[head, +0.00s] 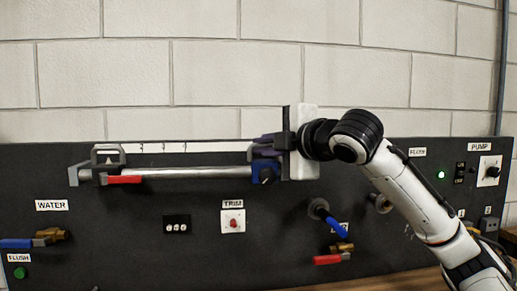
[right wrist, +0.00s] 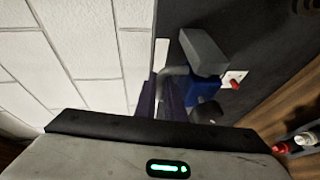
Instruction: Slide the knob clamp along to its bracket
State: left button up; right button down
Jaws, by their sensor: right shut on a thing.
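The knob clamp (head: 263,172) is a blue block with a dark knob, at the right part of a horizontal silver rail (head: 190,173). It also shows in the right wrist view (right wrist: 201,90), close to a grey end block (right wrist: 204,52). My right gripper (head: 268,144) reaches in from the right, its dark purple fingers shut on the upper part of the knob clamp; the exact contact is partly hidden. A grey bracket (head: 78,175) holds the rail's left end. The gripper body covers the rail's right end in the head view. My left gripper is not in view.
A second clamp with a red lever (head: 124,180) sits near the rail's left end. A white scale strip (head: 185,148) runs above the rail. The rail between the clamps is clear. Below are valves, a TRIM switch (head: 233,221) and a blue-handled valve (head: 329,218).

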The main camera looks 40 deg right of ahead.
jog(key=c, duration=2.1)
grip_release()
jog(key=shift+s+d, duration=0.1)
jog(key=shift+d, duration=0.25)
jog(key=shift+a, duration=0.2)
jog(key=shift+s, duration=0.15)
pick_arm(q)
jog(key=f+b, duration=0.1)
jog(key=b, duration=0.1)
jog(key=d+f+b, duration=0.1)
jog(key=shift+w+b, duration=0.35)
pick_arm(e)
jog(key=v, duration=1)
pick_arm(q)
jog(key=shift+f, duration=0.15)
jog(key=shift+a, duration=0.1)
